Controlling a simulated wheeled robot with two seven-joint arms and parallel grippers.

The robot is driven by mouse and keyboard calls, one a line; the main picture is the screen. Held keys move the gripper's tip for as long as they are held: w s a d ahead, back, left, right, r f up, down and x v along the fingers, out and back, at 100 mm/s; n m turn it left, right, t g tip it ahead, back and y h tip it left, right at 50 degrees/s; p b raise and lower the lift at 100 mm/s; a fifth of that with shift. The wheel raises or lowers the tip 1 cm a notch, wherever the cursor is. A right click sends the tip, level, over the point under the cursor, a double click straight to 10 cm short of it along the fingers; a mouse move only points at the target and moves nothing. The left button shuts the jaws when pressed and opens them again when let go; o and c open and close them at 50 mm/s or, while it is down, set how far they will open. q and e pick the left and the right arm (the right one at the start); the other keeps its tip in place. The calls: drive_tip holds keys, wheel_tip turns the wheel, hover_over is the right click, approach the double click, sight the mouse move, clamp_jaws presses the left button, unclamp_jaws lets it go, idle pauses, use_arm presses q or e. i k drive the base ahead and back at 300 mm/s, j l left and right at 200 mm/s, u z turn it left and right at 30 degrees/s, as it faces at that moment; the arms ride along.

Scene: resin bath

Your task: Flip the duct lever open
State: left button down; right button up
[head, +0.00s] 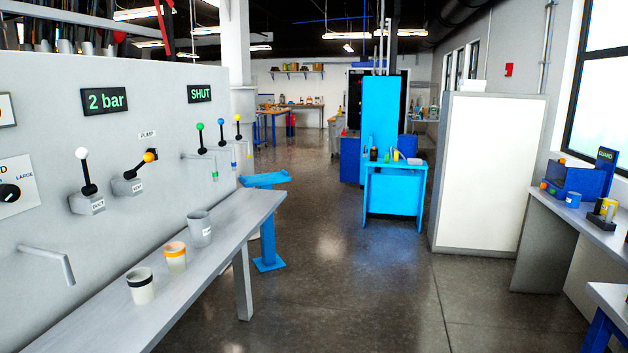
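The duct lever (88,178) is on the grey wall panel at the left. It has a white ball knob and a black arm on a grey base, whose small label seems to read "DUCT". The arm points up, leaning slightly left. A dark display with green letters (200,93) reads "SHUT" higher on the panel. Neither of my grippers is in view, and nothing touches the lever.
An orange-knobbed lever (141,166) tilts right beside it. Three smaller levers with blue, green and yellow knobs (220,135) are farther along. A grey bench (215,240) below holds three cups (140,286). The floor (340,270) to the right is clear.

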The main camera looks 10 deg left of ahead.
sight(81, 153)
drive_tip(key=u, duration=1.3)
